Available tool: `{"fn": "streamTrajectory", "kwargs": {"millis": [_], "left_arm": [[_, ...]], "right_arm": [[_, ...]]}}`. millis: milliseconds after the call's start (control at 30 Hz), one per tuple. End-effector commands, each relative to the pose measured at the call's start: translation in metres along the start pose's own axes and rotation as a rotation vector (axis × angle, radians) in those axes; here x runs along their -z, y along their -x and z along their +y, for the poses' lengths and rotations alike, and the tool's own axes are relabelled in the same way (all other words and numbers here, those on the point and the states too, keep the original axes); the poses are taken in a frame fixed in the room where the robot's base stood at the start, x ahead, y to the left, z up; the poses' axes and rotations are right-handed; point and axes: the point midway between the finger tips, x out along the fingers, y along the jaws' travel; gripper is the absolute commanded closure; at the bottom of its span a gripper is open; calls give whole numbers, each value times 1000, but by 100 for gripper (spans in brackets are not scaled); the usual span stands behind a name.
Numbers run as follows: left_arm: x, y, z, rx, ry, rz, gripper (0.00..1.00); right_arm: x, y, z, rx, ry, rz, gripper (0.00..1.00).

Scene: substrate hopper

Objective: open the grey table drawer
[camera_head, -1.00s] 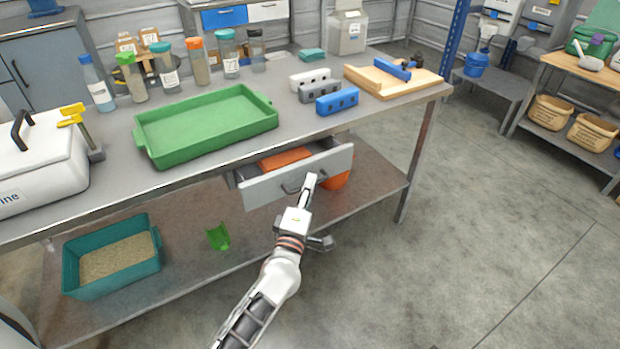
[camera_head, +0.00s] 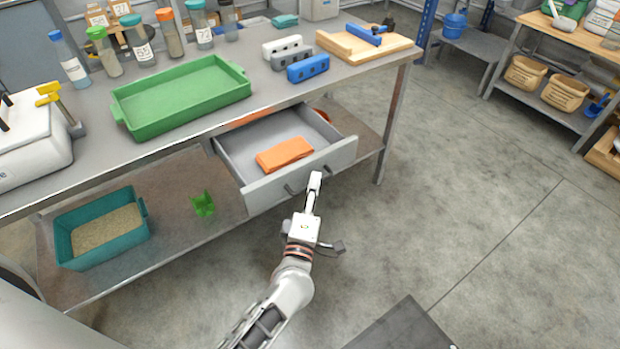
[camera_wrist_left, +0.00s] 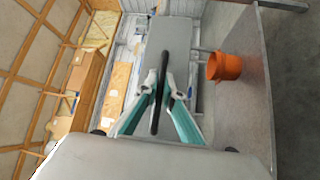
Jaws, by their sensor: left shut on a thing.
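The grey drawer (camera_head: 301,176) stands well out from under the table top in the head view. An orange folded item (camera_head: 284,154) lies inside it. The drawer's front panel also shows in the left wrist view (camera_wrist_left: 172,40), with its dark bar handle (camera_wrist_left: 160,92) between my fingers. My left gripper (camera_head: 315,180) is at the drawer front and is shut on the handle; it also shows in the left wrist view (camera_wrist_left: 161,95). My fingers hide part of the handle in the head view. My right gripper is not in view.
A green tray (camera_head: 182,98) and several bottles stand on the table top (camera_head: 270,95). An orange bucket (camera_wrist_left: 224,66) shows beside the drawer.

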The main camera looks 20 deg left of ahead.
Motion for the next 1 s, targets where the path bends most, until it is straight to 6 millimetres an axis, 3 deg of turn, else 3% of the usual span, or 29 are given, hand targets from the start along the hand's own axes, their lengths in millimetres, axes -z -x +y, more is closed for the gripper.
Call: {"fn": "streamTrajectory", "kwargs": {"millis": [367, 400, 767, 1000], "left_arm": [[-1, 1, 0, 0, 0, 1, 100], [-1, 1, 0, 0, 0, 1, 85], [0, 2, 0, 0, 0, 0, 85], [-1, 33, -1, 3, -1, -1, 85]], "right_arm": [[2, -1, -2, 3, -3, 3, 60], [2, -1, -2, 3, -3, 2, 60], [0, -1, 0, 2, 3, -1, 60], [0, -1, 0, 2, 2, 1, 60]]}}
